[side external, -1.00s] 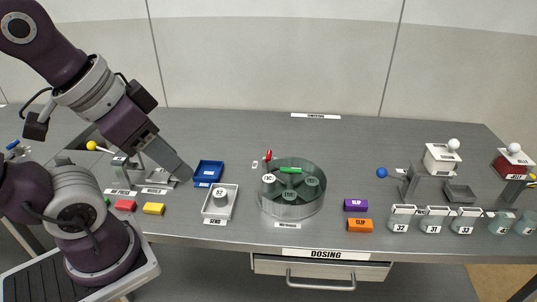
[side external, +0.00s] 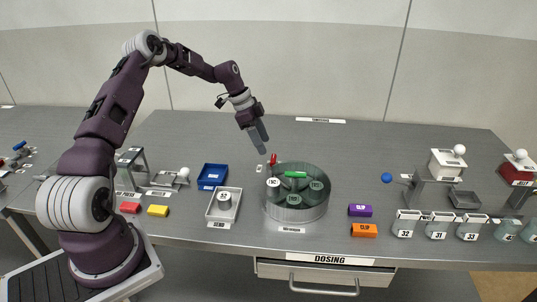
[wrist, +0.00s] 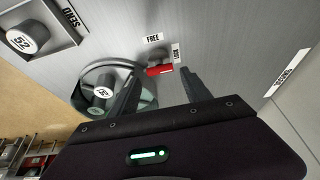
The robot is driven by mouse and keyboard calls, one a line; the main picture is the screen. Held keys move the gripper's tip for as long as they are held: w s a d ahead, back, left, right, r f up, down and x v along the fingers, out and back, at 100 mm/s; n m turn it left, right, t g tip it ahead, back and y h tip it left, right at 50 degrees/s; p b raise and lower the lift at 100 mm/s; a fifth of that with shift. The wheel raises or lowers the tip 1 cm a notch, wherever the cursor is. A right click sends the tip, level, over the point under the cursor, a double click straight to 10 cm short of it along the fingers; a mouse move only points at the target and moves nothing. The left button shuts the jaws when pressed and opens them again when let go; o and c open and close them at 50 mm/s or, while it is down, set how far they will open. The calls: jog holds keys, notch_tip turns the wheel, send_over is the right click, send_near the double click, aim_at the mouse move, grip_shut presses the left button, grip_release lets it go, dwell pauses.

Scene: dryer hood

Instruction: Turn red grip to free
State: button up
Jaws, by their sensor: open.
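The red grip (side external: 273,159) is a small red handle at the back left rim of the round clear-walled drum (side external: 297,212). In the wrist view the red grip (wrist: 160,71) lies beside a grey mount, near the LOCK label (wrist: 176,53). The FREE label (wrist: 153,38) is a little farther off, on the mount's other side. My gripper (side external: 264,148) is open and empty, pointing down just above and left of the grip. In the wrist view my gripper's fingers (wrist: 161,73) appear on either side of the grip, with no clear contact.
The drum holds several numbered pots and a green bar (side external: 295,174). Purple (side external: 360,210) and orange (side external: 364,230) blocks lie right. The table behind the drum is clear.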

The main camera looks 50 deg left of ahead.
send_over(268, 166)
notch_tip(268, 166, down, 5)
jog(key=shift+w+f, duration=0.1)
jog(key=c, duration=1.1)
